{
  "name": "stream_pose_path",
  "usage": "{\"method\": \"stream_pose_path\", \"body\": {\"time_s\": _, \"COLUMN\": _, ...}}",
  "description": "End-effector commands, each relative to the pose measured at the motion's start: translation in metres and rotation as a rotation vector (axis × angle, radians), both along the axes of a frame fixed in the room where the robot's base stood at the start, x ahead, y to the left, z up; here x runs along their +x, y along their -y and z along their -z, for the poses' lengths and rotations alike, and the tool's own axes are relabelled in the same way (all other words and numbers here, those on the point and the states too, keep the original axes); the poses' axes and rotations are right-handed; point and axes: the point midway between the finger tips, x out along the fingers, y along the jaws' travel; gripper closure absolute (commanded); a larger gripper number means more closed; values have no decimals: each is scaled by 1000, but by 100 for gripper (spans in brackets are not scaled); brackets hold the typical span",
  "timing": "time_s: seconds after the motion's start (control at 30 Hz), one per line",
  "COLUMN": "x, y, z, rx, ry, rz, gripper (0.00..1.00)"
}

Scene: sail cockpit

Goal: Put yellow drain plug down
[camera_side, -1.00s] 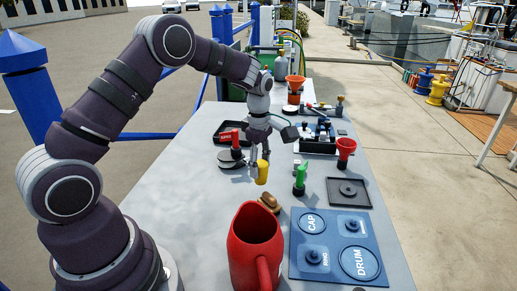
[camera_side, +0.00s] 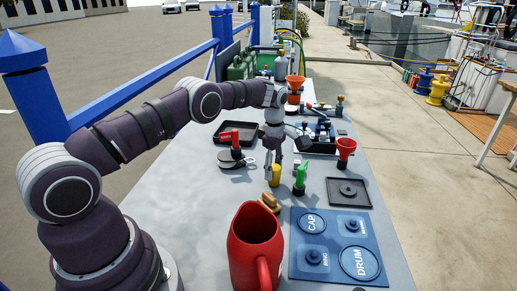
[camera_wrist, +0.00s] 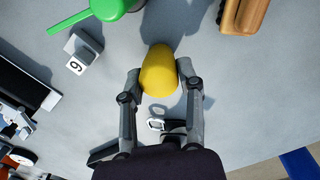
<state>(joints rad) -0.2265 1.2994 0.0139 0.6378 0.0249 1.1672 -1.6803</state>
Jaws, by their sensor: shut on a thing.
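The yellow drain plug (camera_side: 275,176) is upright in the side view, at or very near the grey table top. It also shows between the fingers in the wrist view (camera_wrist: 159,71). My gripper (camera_side: 274,168) points down and is shut on the plug, with one finger on each side of it in the wrist view (camera_wrist: 160,80). The fingers cover part of the plug's sides. I cannot tell whether its lower end touches the table.
A green-topped object (camera_side: 300,179) stands close to the right of the plug. A brown wooden piece (camera_side: 268,203) lies in front. A red jug (camera_side: 254,250) and a blue labelled board (camera_side: 337,246) are nearer. A black tray (camera_side: 236,133) lies behind left. Bare table is to the left.

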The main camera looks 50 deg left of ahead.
Motion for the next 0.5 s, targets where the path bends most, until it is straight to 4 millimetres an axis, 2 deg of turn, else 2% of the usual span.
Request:
{"method": "stream_pose_path", "body": {"time_s": 0.07, "x": 0, "y": 0, "z": 3, "rx": -1, "ry": 0, "rz": 0, "gripper": 95}}
{"method": "stream_pose_path", "body": {"time_s": 0.1, "x": 0, "y": 0, "z": 2, "rx": -1, "ry": 0, "rz": 0, "gripper": 59}}
{"method": "stream_pose_path", "body": {"time_s": 0.27, "x": 0, "y": 0, "z": 2, "rx": 0, "ry": 0, "rz": 0, "gripper": 39}}
{"method": "stream_pose_path", "body": {"time_s": 0.5, "x": 0, "y": 0, "z": 2, "rx": 0, "ry": 0, "rz": 0, "gripper": 38}}
